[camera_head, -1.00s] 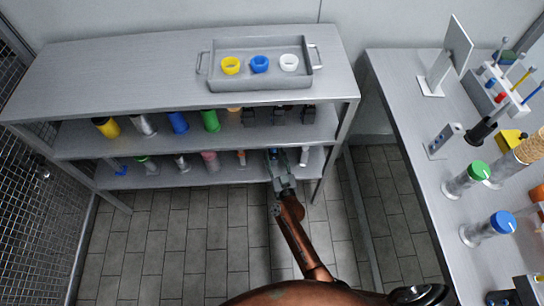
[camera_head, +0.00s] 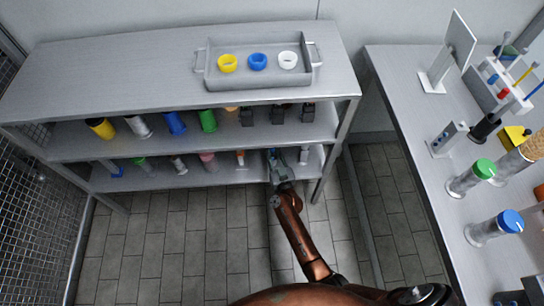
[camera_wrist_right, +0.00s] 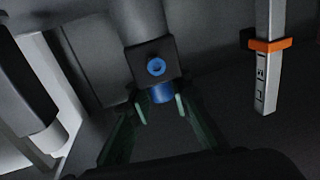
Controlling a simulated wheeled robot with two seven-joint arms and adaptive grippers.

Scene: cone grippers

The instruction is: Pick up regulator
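In the right wrist view a regulator (camera_wrist_right: 148,62), as I take it, hangs into the picture from above. It is a grey block with a blue ring on its face and a blue end (camera_wrist_right: 162,94) below. My right gripper (camera_wrist_right: 160,110) is open, with its dark green fingers spread to either side of the blue end. I see no clear contact. In the head view my right gripper (camera_head: 274,158) reaches into the right part of the lower shelf, and the regulator is mostly hidden there. My left gripper is not in view.
The shelf unit (camera_head: 150,75) has a tray (camera_head: 260,83) of coloured rings on top. A white post with an orange band (camera_wrist_right: 267,48) stands to the right in the wrist view. A workbench (camera_head: 395,90) is at right.

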